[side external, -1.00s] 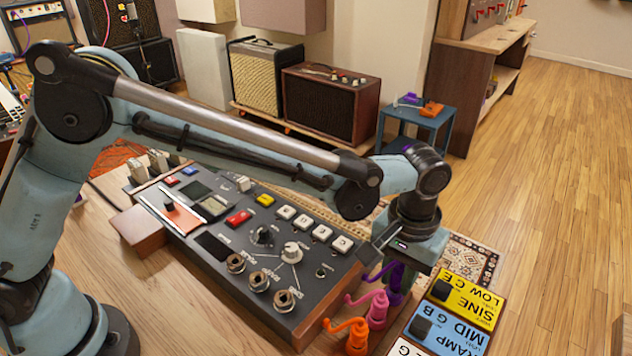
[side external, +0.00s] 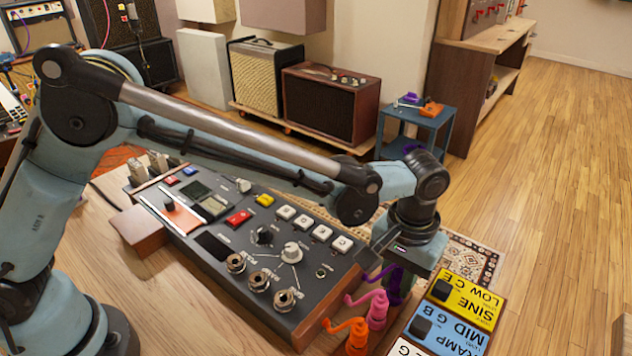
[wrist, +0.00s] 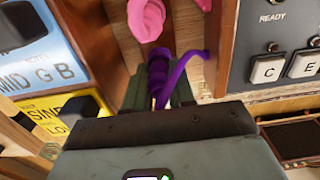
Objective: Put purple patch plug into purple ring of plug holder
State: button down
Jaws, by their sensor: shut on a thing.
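The purple patch plug (side external: 394,284) is between the fingers of my gripper (wrist: 160,92), in line behind the pink and orange plugs in the side view. In the wrist view the purple plug (wrist: 190,68) shows its top and a curved purple cable going off to the right. My gripper is shut on it and points down. The pink plug (side external: 377,309) and orange plug (side external: 357,338) stand upright in a row in the gap beside the console. The purple ring and the plug holder's body are hidden, so I cannot tell whether the plug is inside the ring.
The grey console (side external: 265,240) with knobs and jacks lies left of the plug row. The yellow block (side external: 463,300) and blue block (side external: 447,333) with black switches lie right of it. The pink plug (wrist: 147,18) is close ahead of my fingers in the wrist view.

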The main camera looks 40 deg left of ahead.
jog(key=shift+c, duration=2.4)
grip_release()
jog(key=shift+r, duration=3.5)
